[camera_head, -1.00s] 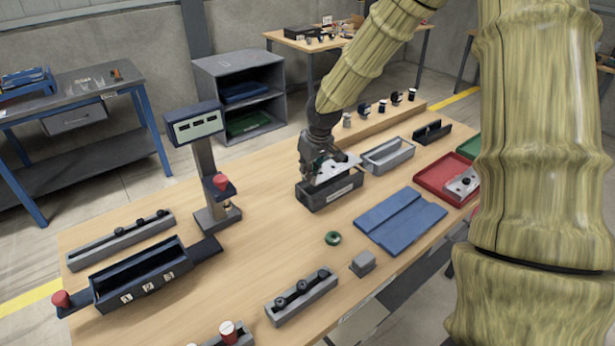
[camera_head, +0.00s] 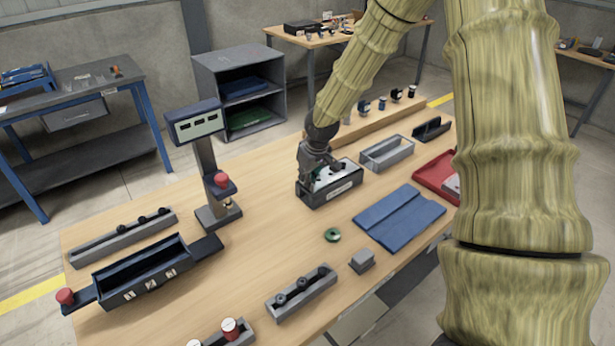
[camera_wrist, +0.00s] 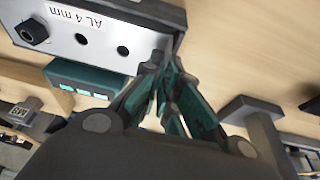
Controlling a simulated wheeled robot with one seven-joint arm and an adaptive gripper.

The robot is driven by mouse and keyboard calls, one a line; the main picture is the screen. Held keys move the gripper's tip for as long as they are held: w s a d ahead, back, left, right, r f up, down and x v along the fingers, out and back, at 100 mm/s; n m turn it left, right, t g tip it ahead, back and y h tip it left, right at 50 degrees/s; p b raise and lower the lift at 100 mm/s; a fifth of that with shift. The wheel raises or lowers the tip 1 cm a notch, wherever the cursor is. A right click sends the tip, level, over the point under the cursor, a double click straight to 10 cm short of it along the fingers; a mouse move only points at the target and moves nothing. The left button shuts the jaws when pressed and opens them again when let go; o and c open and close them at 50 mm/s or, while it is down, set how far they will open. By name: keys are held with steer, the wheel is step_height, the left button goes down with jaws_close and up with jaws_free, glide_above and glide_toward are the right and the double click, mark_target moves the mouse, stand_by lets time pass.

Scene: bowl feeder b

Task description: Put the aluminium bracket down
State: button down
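In the wrist view, the bracket (camera_wrist: 125,42) shows holes, a black knob at one end and a tag reading "AL 4 mm". My gripper (camera_head: 322,170) points down into the box. In the wrist view its teal-padded fingers (camera_wrist: 165,68) close together at the bracket's edge, apparently shut on it. Whether the bracket touches the box floor is hidden.
A grey tray (camera_head: 388,152) stands right of the box, and a blue mat (camera_head: 400,216) lies in front of it. A green ring (camera_head: 332,235) lies nearby. A post with a display (camera_head: 196,122) stands to the left. Bare wood lies between the post and the box.

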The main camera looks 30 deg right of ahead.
steer(key=shift+f, duration=0.35)
steer(key=c, duration=1.6)
jaws_free()
steer(key=shift+c, duration=0.2)
steer(key=shift+r, duration=0.65)
steer(key=b+v, duration=0.1)
steer(key=v, duration=1.1)
steer(key=shift+b, duration=0.3)
